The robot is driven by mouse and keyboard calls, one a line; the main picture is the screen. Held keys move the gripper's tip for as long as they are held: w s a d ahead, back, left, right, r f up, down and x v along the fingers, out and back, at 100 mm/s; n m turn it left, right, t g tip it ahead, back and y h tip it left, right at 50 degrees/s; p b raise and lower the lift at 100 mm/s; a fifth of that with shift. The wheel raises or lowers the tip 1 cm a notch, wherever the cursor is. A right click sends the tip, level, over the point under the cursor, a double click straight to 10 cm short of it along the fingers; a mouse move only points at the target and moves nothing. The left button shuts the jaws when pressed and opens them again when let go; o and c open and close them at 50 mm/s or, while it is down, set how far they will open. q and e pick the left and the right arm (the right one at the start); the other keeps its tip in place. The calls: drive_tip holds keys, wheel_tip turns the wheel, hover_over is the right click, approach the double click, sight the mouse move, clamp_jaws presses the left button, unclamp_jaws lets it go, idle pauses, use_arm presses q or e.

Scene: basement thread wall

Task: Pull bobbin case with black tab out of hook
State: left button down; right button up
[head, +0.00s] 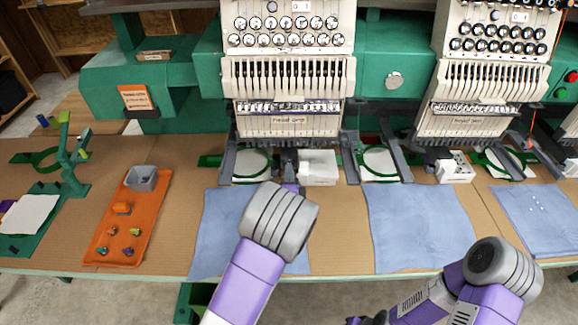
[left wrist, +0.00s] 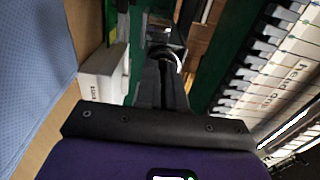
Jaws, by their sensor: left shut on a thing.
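My left gripper (head: 290,162) reaches in under the left embroidery head, between the hoop and a white box. In the left wrist view its dark fingers (left wrist: 163,72) are closed together at a small, shiny, round metal part (left wrist: 168,54), which looks like the bobbin case at the hook. The black tab cannot be made out, and the fingers cover part of the case. In the head view my left wrist and hand hide the case. My right arm is low at the right, its gripper (head: 372,319) partly cut off by the bottom edge.
A white box (head: 319,167) stands just right of my left gripper; it also shows in the left wrist view (left wrist: 103,76). Hoops (head: 252,164) flank the heads. Blue cloths (head: 420,225) lie in front. An orange tray (head: 128,215) with a grey bin and small parts lies left.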

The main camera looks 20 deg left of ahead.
use_arm(q)
drive_tip(key=shift+s, duration=0.1)
drive_tip(key=shift+v, duration=1.5)
drive_tip(key=s, duration=0.1)
drive_tip(key=s+r+p, duration=0.1)
drive_tip(key=s+d+r+p, duration=0.1)
drive_tip(key=shift+s+d, duration=0.1)
drive_tip(key=shift+s, duration=0.3)
